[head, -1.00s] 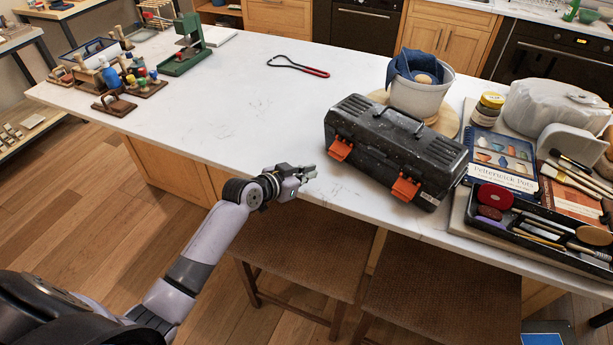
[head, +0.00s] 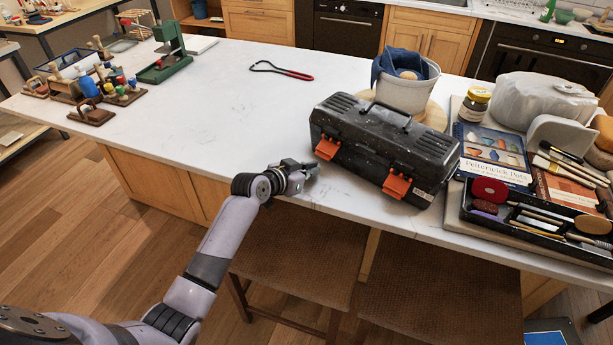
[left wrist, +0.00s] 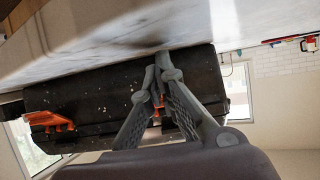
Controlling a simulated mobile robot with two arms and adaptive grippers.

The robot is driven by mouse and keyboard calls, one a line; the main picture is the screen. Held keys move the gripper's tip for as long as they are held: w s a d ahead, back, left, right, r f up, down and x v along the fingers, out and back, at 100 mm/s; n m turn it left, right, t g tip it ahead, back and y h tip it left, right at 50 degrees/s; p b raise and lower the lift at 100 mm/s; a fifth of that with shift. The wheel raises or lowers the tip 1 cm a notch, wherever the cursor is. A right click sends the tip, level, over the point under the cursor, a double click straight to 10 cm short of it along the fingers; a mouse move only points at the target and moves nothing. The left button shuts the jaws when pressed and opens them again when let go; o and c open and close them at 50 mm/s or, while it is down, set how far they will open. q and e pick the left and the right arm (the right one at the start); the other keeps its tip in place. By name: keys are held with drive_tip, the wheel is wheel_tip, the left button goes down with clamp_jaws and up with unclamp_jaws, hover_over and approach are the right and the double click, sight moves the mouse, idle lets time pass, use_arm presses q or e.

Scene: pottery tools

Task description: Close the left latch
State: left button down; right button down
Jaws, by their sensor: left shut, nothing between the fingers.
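The black toolbox (head: 385,150) stands on the white counter with its lid down. Its left orange latch (head: 327,149) and right orange latch (head: 397,186) both appear to stick out from the front face. My left gripper (head: 314,168) is shut and empty, just in front of the left latch at the counter's front edge. In the left wrist view, which looks upside down, the gripper's fingers (left wrist: 162,62) meet before the toolbox (left wrist: 95,100). A bit of orange latch (left wrist: 157,104) shows between them, mostly hidden. The right latch (left wrist: 50,121) is at the left there. My right gripper is not in view.
A grey pot (head: 405,88) with a blue cloth stands behind the toolbox. A black tool tray (head: 540,236) and books (head: 492,155) lie to its right. Stools (head: 290,255) stand below the front edge. The counter left of the toolbox is mostly clear.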

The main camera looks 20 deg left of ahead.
sight(323, 155)
use_arm(q)
drive_tip(key=shift+w+d+b, duration=0.2)
drive_tip(key=shift+w+b, duration=0.05)
drive_tip(key=shift+w, duration=0.25)
drive_tip(key=shift+w+d+b, duration=0.15)
drive_tip(key=shift+w+b, duration=0.05)
drive_tip(key=shift+w, duration=0.25)
drive_tip(key=shift+w+d+b, duration=0.25)
drive_tip(key=shift+w+b, duration=0.2)
drive_tip(key=shift+w, duration=0.25)
drive_tip(key=shift+w+d+b, duration=0.25)
drive_tip(key=shift+w+b, duration=0.2)
drive_tip(key=shift+w, duration=0.2)
wheel_tip(323, 155, up, 2)
drive_tip(key=shift+s+r+p, duration=0.1)
drive_tip(key=shift+r+p, duration=0.1)
drive_tip(key=shift+p, duration=0.8)
drive_tip(key=shift+p+v, duration=0.95)
drive_tip(key=shift+v, duration=0.15)
drive_tip(key=shift+s+a+r+p, duration=0.1)
drive_tip(key=shift+s+r+p, duration=0.15)
drive_tip(key=shift+r+p, duration=0.25)
drive_tip(key=shift+s+r+p, duration=0.25)
drive_tip(key=shift+r+p, duration=0.1)
drive_tip(key=shift+r, duration=0.25)
drive_tip(key=r+p, duration=0.1)
drive_tip(key=w+r+p, duration=0.2)
drive_tip(key=r, duration=0.1)
drive_tip(key=shift+d+r, duration=0.1)
drive_tip(key=shift+d, duration=0.15)
